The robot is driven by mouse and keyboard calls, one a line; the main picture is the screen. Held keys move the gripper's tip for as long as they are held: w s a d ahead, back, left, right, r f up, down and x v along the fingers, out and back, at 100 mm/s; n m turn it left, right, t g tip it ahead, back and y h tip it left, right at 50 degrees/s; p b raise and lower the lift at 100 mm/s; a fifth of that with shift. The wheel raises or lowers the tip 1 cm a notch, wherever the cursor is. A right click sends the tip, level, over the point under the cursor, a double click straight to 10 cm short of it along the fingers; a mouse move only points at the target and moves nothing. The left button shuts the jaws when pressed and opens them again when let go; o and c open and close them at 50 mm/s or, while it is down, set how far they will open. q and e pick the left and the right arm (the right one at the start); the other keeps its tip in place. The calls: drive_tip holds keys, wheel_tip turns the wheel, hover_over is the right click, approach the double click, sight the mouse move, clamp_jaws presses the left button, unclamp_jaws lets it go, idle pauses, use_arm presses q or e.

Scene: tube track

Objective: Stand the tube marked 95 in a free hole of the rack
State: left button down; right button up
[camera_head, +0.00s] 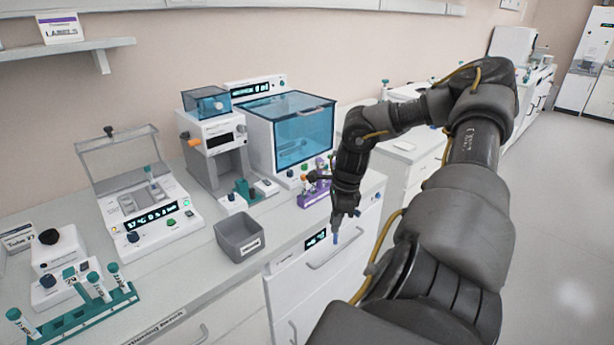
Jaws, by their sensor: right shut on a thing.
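My right gripper (340,222) hangs pointing down past the front edge of the bench, in front of the lower cabinet. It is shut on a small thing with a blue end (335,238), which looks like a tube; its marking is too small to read. A teal rack (95,314) at the lower left holds several tubes with white, blue or teal parts. A purple rack (312,194) with several tubes stands near the bench edge, left of my right gripper and partly behind my arm. I cannot read the number 95 on any tube. My left gripper is not in view.
A grey open bin (240,240) stands at the bench's front edge. A white heater device with a raised clear lid (120,165) stands left of it. A blue-windowed machine (290,135) and a small teal holder (246,190) are behind. The floor at the right is clear.

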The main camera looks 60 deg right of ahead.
drive_tip(key=s+a+f+n, duration=0.3)
drive_tip(key=a+f+n, duration=0.1)
drive_tip(key=a+f, duration=0.75)
drive_tip(key=w+a+f+n+g, duration=0.1)
drive_tip(key=w+a+n, duration=0.15)
drive_tip(key=a, duration=0.35)
drive_tip(key=w+a+f+n, duration=0.1)
drive_tip(key=a+f+n, duration=0.15)
drive_tip(key=a, duration=0.45)
drive_tip(key=w+a+r+n+g, duration=0.1)
drive_tip(key=w+a+r+n, duration=0.4)
drive_tip(key=a, duration=0.3)
drive_tip(key=w+a+r+n, duration=0.5)
drive_tip(key=w+r, duration=0.4)
drive_tip(key=r, duration=0.1)
drive_tip(key=shift+w+a+r+g, duration=0.25)
drive_tip(key=shift+w+r+g, duration=0.05)
drive_tip(key=shift+r+g, duration=0.1)
